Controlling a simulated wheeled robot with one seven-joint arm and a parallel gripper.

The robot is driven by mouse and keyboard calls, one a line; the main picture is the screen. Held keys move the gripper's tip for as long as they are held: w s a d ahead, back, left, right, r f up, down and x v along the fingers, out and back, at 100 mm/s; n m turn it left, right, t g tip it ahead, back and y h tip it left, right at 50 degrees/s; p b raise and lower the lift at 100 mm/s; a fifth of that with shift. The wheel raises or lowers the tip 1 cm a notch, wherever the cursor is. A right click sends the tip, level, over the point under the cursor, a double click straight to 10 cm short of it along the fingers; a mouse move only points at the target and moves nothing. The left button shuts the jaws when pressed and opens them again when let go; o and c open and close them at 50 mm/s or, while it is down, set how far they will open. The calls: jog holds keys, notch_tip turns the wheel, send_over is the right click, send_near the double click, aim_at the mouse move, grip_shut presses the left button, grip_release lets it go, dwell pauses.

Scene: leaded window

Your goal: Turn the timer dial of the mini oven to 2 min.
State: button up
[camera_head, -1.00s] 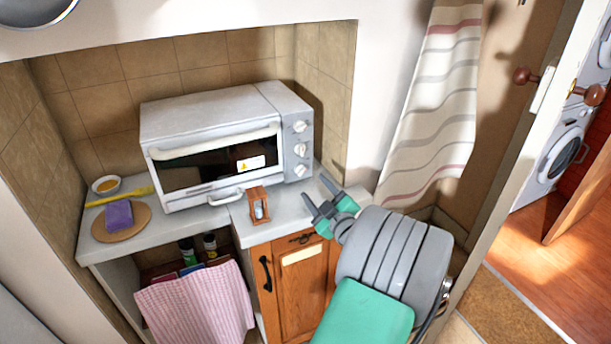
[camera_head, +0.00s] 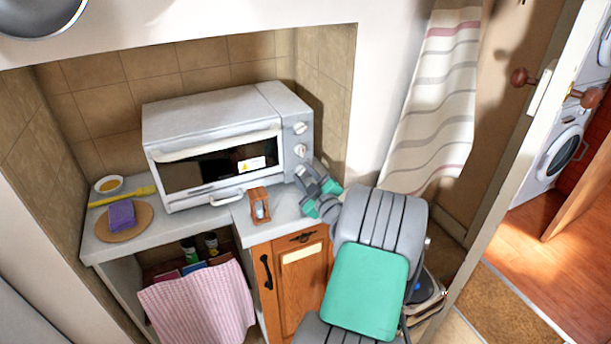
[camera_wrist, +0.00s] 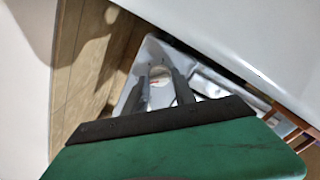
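The white mini oven (camera_head: 215,150) stands on the counter, its door shut. Its right front panel carries a column of dials: the upper dial (camera_head: 300,128) and the middle dial (camera_head: 300,150) show clearly. The dial markings are too small to read.
A round board with a purple sponge (camera_head: 122,214), a yellow utensil and a bowl (camera_head: 109,185) lie at the left. The side wall is close right of the oven.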

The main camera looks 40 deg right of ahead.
grip_shut()
jog(key=shift+f, duration=0.1)
jog(key=shift+f+m+b, duration=0.15)
jog(key=shift+m+b, duration=0.15)
jog(key=shift+b, duration=0.75)
jog(key=shift+r+m, duration=0.25)
jog(key=shift+m, duration=0.05)
jog(key=shift+o, duration=2.4)
grip_release()
jog(key=b+v, duration=0.1)
jog(key=v, duration=0.6)
jog(key=shift+s+a+b, duration=0.15)
jog(key=shift+s+b, duration=0.15)
jog(key=shift+s, duration=0.1)
